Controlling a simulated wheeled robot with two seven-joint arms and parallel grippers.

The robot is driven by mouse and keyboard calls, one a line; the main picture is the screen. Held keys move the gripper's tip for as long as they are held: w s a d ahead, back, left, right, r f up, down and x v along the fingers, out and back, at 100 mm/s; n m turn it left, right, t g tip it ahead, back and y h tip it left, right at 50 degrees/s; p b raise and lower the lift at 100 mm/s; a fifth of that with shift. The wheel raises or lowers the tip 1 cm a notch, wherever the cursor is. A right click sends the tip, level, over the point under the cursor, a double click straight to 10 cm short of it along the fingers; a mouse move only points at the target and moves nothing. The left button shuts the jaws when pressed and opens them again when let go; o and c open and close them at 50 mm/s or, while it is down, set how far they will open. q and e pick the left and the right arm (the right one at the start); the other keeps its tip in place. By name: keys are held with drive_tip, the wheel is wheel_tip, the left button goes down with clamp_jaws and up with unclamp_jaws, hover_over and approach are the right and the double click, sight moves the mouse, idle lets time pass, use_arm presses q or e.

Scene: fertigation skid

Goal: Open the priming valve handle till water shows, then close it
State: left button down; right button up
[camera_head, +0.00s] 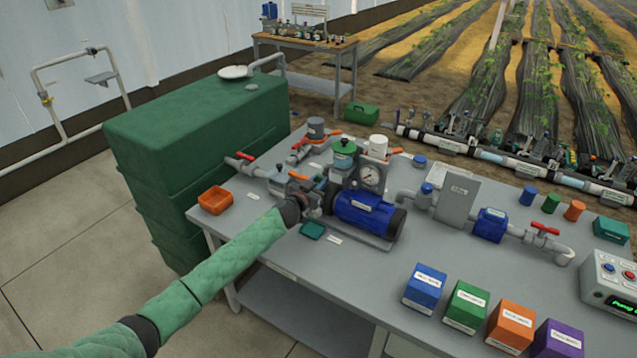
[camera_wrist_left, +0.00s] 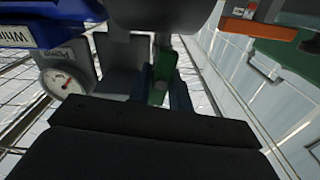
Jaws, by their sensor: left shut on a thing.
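My left gripper (camera_head: 306,199) is at the near left end of the blue pump (camera_head: 366,215). In the left wrist view its dark fingers (camera_wrist_left: 162,88) are shut on a narrow green piece (camera_wrist_left: 161,72), which I take to be the priming valve handle. In the head view my gripper and wrist hide that handle. The pump's blue body also shows in the left wrist view (camera_wrist_left: 55,28). A round white gauge (camera_head: 371,176) stands behind the pump. A small green tray (camera_head: 313,230) lies on the bench below my gripper. I cannot see any water. My right gripper is not in view.
Red-handled valves (camera_head: 240,157) and pipes crowd the bench around the pump. An orange tray (camera_head: 215,200) lies at the bench's left edge. Several coloured boxes (camera_head: 467,305) and a control box (camera_head: 612,281) stand at the front right. A large green tank (camera_head: 190,130) is behind left.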

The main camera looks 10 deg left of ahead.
use_arm(q)
drive_tip(key=shift+m, duration=0.8)
drive_tip(key=m+b, duration=0.1)
drive_tip(key=m, duration=0.2)
drive_tip(key=shift+d+f+m, duration=0.1)
drive_tip(key=shift+d+m, duration=0.05)
drive_tip(key=shift+m, duration=0.25)
drive_tip(key=m+b, duration=0.1)
drive_tip(key=m, duration=0.1)
drive_tip(key=shift+m, duration=0.3)
drive_tip(key=m, duration=0.2)
drive_tip(key=shift+d+f+m, duration=0.1)
drive_tip(key=shift+f+m, duration=0.05)
drive_tip(key=shift+m, duration=0.25)
drive_tip(key=m+b, duration=0.1)
drive_tip(key=m, duration=0.1)
drive_tip(key=shift+s+m, duration=0.1)
drive_tip(key=shift+m, duration=1.1)
drive_tip(key=shift+f+m, duration=0.15)
drive_tip(key=shift+m, duration=0.45)
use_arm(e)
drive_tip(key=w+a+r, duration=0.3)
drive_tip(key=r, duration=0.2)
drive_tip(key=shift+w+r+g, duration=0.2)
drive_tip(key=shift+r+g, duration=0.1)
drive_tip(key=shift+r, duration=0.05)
